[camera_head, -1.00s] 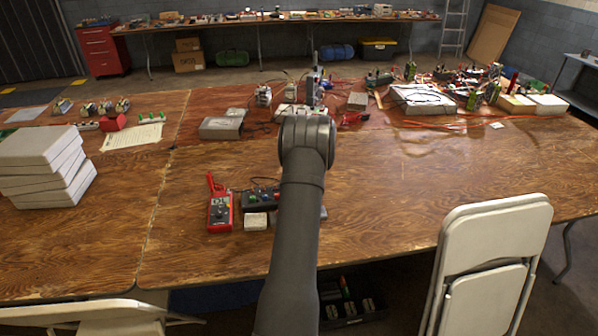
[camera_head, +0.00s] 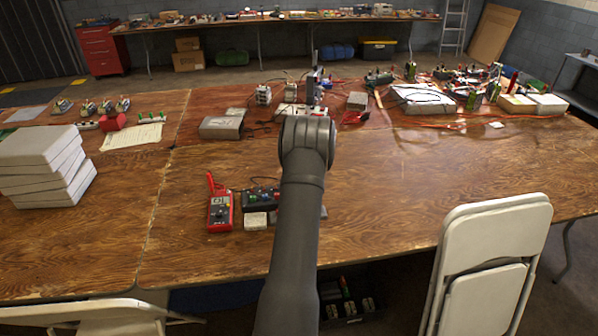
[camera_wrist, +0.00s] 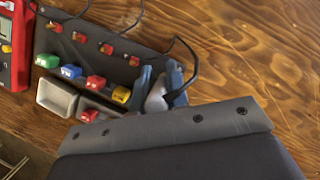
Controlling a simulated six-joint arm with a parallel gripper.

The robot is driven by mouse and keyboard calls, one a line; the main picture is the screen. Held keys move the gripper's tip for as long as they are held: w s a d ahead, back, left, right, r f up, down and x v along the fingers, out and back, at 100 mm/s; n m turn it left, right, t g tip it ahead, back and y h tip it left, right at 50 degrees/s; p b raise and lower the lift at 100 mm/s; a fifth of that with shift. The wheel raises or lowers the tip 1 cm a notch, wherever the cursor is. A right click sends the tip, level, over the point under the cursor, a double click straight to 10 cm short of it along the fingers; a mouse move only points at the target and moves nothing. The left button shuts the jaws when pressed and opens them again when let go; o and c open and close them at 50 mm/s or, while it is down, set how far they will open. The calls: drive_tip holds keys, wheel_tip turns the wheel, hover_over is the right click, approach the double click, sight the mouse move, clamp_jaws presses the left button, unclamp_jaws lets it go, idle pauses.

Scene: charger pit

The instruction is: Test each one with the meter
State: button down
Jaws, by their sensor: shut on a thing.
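The meter (camera_head: 220,212) is red with a dark dial and lies on the wooden table left of my arm; its edge shows in the wrist view (camera_wrist: 14,45). Right of it is a dark panel (camera_head: 262,196) with a row of red terminals and coloured blocks, seen closer in the wrist view (camera_wrist: 85,50). My gripper (camera_wrist: 162,92) is shut on a small pale piece (camera_wrist: 156,98) at the panel's right end. A black cable runs from beside the piece. My arm hides the gripper in the head view. Whether the piece touches the panel is unclear.
A pale square block (camera_head: 256,221) sits by the meter. Stacked pale boxes (camera_head: 45,165) stand at the left. A grey box (camera_head: 221,127) and cluttered electronics (camera_head: 450,92) line the back. Folding chairs (camera_head: 490,260) stand at the front.

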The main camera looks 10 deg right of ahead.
drive_tip(key=shift+f, duration=0.6)
idle(0.7)
drive_tip(key=c, duration=1)
unclamp_jaws()
drive_tip(key=shift+r, duration=0.1)
drive_tip(key=shift+r, duration=3.7)
drive_tip(key=shift+f, duration=3.8)
drive_tip(key=shift+r, duration=0.1)
drive_tip(key=shift+r, duration=3.85)
